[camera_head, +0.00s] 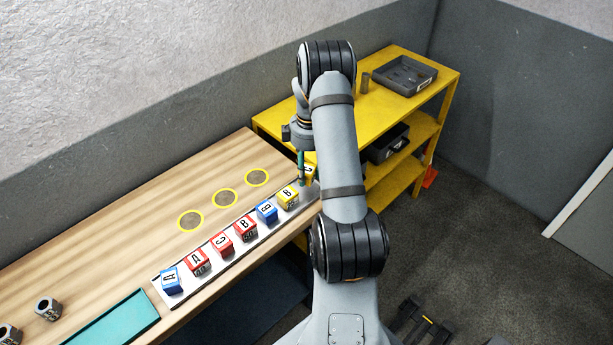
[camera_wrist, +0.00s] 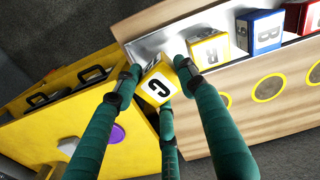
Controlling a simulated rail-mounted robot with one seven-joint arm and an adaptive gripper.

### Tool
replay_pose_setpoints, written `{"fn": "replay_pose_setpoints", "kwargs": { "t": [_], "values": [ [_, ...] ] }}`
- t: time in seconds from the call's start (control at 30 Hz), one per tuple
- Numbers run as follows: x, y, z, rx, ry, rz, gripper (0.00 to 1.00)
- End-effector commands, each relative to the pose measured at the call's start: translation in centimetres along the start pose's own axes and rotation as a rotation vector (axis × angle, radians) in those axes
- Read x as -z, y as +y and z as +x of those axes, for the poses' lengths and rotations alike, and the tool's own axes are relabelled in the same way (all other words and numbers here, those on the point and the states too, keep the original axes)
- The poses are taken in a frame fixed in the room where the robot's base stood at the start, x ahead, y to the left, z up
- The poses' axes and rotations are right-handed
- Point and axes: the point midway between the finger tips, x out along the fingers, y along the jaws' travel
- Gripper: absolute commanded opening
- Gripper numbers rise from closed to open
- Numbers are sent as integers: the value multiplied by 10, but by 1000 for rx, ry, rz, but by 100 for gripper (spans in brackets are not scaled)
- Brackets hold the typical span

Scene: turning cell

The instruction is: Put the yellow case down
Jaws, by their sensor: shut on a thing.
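My gripper (camera_head: 302,168) has green fingers and is over the right end of the bench. It is shut on a yellow case (camera_wrist: 157,86) with a white face and a black letter. In the wrist view the held case is slightly tilted, at the fingertips (camera_wrist: 150,88). In the head view my arm partly hides it (camera_head: 310,172). Below it is the right end of a light metal strip (camera_wrist: 152,47). Another yellow case (camera_head: 288,197) stands on that strip, beside the held one; it also shows in the wrist view (camera_wrist: 208,48). Whether the held case touches the strip, I cannot tell.
Blue (camera_head: 266,212) and red (camera_head: 245,229) cases stand in a row along the strip. Yellow rings (camera_head: 225,198) mark the wooden bench (camera_head: 130,235) behind, empty. A teal mat (camera_head: 110,319) lies front left. A yellow shelf (camera_head: 400,105) holding a grey tray (camera_head: 405,75) adjoins the right end.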

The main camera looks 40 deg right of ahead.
Motion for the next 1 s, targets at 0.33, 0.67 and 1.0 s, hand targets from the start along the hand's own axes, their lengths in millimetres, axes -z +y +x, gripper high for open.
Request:
{"fn": "replay_pose_setpoints", "kwargs": {
  "t": [0.33, 0.67, 1.0],
  "values": [
    [1, 0, 36, 2, -2, 2, 5],
    [2, 1, 43, -1, 1, 1, 5],
    [1, 0, 45, -1, 0, 1, 48]
  ]
}}
